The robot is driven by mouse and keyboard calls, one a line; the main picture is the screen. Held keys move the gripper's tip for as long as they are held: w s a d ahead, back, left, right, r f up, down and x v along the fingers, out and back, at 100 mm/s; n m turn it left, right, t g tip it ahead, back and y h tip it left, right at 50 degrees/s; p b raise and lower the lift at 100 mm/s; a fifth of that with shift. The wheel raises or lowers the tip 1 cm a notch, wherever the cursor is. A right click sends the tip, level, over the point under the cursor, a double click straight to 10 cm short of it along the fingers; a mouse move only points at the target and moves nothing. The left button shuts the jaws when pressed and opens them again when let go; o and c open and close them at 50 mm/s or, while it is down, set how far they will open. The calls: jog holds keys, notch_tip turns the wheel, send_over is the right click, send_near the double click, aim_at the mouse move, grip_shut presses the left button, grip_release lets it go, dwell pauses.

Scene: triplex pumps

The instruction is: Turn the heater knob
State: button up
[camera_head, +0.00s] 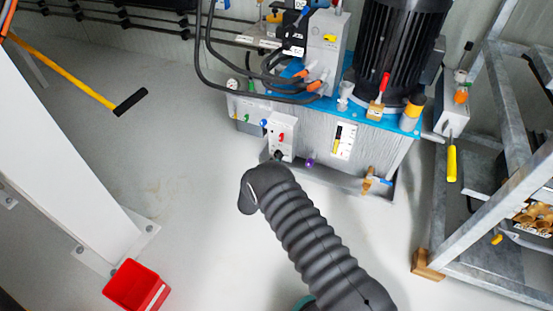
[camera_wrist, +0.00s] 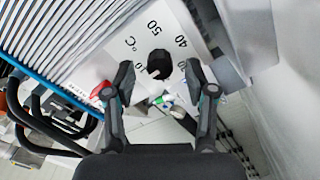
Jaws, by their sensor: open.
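The heater knob (camera_wrist: 160,63) is a round black dial on a pale panel (camera_wrist: 110,50) marked °C with the numbers 10, 40 and 50, in the wrist view. My gripper (camera_wrist: 160,76) is open, with one black fingertip on each side of the knob. Gaps show between the fingertips and the knob in the picture; the depth between them is hard to tell. In the head view, my ribbed dark arm reaches up to the small white control box (camera_head: 281,135) on the front of the grey tank (camera_head: 315,145). The fingers are mostly hidden there.
The box has a red switch (camera_head: 281,138). A black motor (camera_head: 400,50) and hoses (camera_head: 205,50) sit above the tank. A metal frame (camera_head: 435,215) stands at right, a white post (camera_head: 65,140) at left, and a red bin (camera_head: 137,287) at lower left. Floor between is clear.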

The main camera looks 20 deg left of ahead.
jog(key=shift+w+d, duration=0.1)
jog(key=shift+w, duration=0.85)
grip_shut()
